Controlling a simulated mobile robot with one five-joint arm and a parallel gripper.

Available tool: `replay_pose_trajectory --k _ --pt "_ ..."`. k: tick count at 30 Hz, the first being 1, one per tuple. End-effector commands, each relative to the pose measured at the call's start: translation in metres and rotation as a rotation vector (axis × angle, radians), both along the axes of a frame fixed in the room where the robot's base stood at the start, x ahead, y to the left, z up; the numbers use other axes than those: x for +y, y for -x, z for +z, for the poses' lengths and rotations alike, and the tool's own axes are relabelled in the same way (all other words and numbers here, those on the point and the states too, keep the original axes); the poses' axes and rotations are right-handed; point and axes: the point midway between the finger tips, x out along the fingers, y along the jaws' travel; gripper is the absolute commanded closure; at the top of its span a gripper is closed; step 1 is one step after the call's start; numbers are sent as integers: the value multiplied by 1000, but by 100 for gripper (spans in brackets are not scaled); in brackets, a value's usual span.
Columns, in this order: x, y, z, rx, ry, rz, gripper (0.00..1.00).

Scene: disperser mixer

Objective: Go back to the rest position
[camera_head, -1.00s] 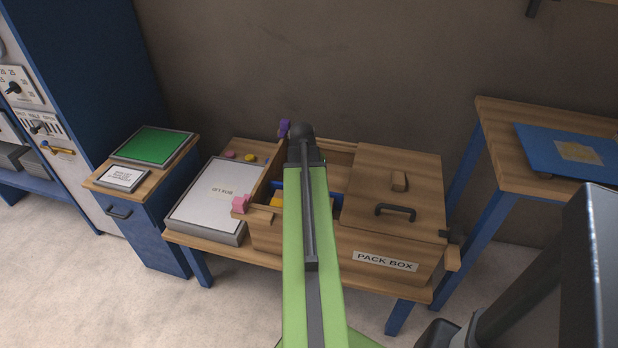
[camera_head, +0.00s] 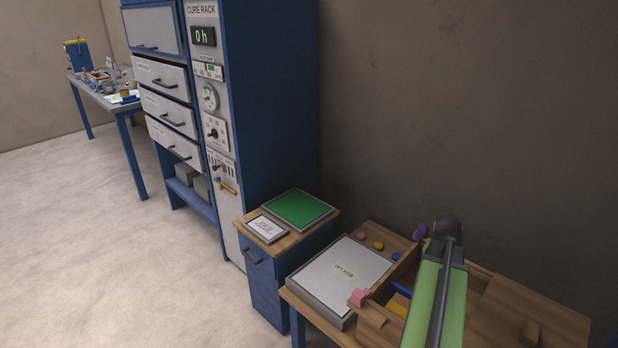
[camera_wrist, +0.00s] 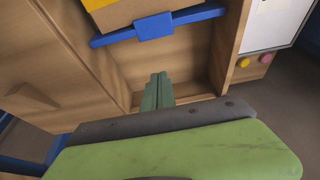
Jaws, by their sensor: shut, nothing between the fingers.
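My gripper (camera_wrist: 158,90) shows in the wrist view, its two green fingers together with nothing between them. It points down over the open part of the wooden pack box (camera_wrist: 222,45). A blue strip (camera_wrist: 155,25) with a yellow piece (camera_wrist: 98,4) lies in the box, beyond the fingertips. In the head view, my green arm reaches over the pack box (camera_head: 540,310) at lower right and hides the fingers. A blue part (camera_head: 401,288) and a yellow part (camera_head: 398,305) show inside the box, left of the arm.
A grey-framed white board (camera_head: 342,270) lies left of the box, with small coloured knobs (camera_head: 377,246) behind it. A small blue cabinet (camera_head: 262,285) carries a green pad (camera_head: 299,209). A tall cure rack (camera_head: 265,100) stands behind it. Open floor (camera_head: 110,260) lies to the left.

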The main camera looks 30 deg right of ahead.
Motion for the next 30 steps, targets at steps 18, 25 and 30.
replay_pose_trajectory --k 18,25,30 --pt "374 -228 78 58 -65 748 100" --pt "526 -205 94 179 -137 1095 100" --pt "537 -170 88 290 -213 1238 100"
